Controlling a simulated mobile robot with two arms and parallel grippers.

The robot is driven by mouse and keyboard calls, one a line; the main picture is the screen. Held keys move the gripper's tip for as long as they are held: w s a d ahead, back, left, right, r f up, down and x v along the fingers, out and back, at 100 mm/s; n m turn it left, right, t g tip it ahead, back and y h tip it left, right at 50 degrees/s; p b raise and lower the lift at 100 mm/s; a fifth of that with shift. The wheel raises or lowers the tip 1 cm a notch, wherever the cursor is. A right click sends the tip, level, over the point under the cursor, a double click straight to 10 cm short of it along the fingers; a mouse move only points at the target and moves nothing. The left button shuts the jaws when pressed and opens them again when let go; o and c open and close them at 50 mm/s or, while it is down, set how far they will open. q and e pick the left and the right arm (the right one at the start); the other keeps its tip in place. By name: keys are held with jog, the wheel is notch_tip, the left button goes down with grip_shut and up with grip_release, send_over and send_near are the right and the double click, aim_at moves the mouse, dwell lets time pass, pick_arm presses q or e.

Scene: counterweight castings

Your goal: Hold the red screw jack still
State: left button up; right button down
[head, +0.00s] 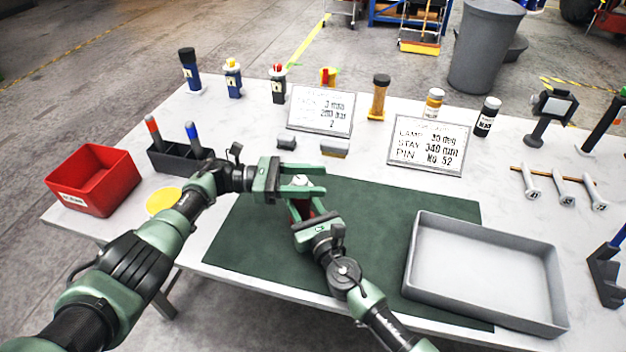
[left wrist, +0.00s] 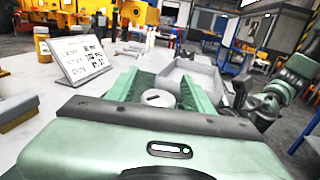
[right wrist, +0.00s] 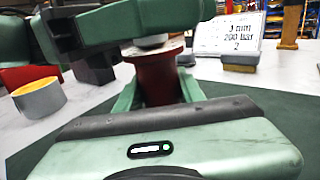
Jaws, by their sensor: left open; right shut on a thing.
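The red screw jack (head: 299,211) stands on the green mat (head: 262,235), mostly hidden by my grippers. Its red body shows in the right wrist view (right wrist: 158,80), with my right gripper (head: 305,208) shut on it from the near side. The jack's pale, round, slotted screw top (left wrist: 159,98) shows in the left wrist view. My left gripper (head: 318,182) is open, with its fingers on either side of that screw top; I cannot tell whether they touch it.
A grey tray (head: 490,226) stands on the right. A red bin (head: 115,178) and a black holder (head: 170,160) with two markers are on the left. Two printed signs (head: 320,110) (head: 430,143) and several bottles stand behind. The mat's left part is clear.

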pick_arm(q)
jog(key=a, duration=0.7)
jog(key=shift+w+a, duration=0.25)
jog(key=shift+w, duration=0.1)
jog(key=shift+r, duration=0.1)
